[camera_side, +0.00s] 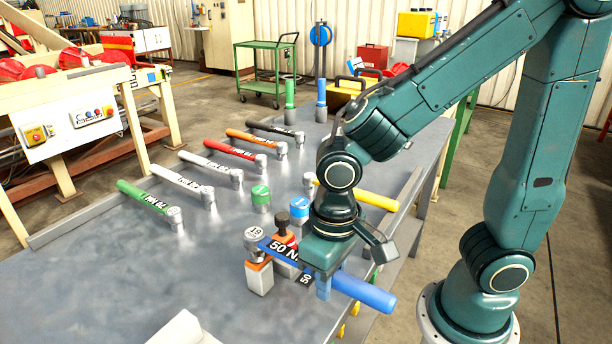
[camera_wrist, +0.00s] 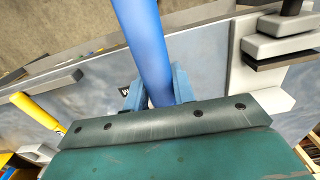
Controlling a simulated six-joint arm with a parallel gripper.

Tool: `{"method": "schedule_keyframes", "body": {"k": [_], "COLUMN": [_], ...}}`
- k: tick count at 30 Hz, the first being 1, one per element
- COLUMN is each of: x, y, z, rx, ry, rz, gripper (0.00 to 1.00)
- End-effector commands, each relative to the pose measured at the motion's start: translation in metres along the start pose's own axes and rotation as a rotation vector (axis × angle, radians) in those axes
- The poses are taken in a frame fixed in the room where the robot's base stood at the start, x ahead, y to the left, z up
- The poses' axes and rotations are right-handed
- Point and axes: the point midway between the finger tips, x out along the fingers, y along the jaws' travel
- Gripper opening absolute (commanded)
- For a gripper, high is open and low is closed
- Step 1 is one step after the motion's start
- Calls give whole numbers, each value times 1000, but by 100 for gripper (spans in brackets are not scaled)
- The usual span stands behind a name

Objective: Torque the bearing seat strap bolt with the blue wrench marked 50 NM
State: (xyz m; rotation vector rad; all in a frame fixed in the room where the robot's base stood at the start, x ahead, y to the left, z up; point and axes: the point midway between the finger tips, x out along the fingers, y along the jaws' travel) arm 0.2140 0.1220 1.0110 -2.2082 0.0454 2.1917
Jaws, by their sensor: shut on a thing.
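The blue wrench (camera_side: 362,291) carries black labels reading 50 NM. My gripper (camera_side: 324,285) is shut on its handle, near the labels. The round silver head (camera_side: 255,239), marked 19, is at the left end, over an orange-topped pale block (camera_side: 260,275). The head hides whatever bolt is under it, and I cannot tell whether it is seated. In the wrist view, the blue handle (camera_wrist: 148,45) runs up from between the blue fingers (camera_wrist: 155,92) of my gripper.
Green, white, red, orange and black wrenches (camera_side: 230,148) lie in a row on the grey table (camera_side: 120,270). A yellow wrench (camera_side: 372,199) lies behind my gripper. Green (camera_side: 261,197) and blue (camera_side: 299,207) capped cylinders stand close by. The table's front left is mostly clear.

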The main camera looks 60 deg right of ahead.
Motion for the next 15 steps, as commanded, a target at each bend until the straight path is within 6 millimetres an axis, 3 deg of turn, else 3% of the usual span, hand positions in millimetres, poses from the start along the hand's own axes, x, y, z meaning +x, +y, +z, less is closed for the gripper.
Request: {"method": "schedule_keyframes", "body": {"k": [15], "x": [-16], "y": [-1], "z": [-1], "rx": [1], "ry": [4], "rz": [-2], "gripper": [0]}}
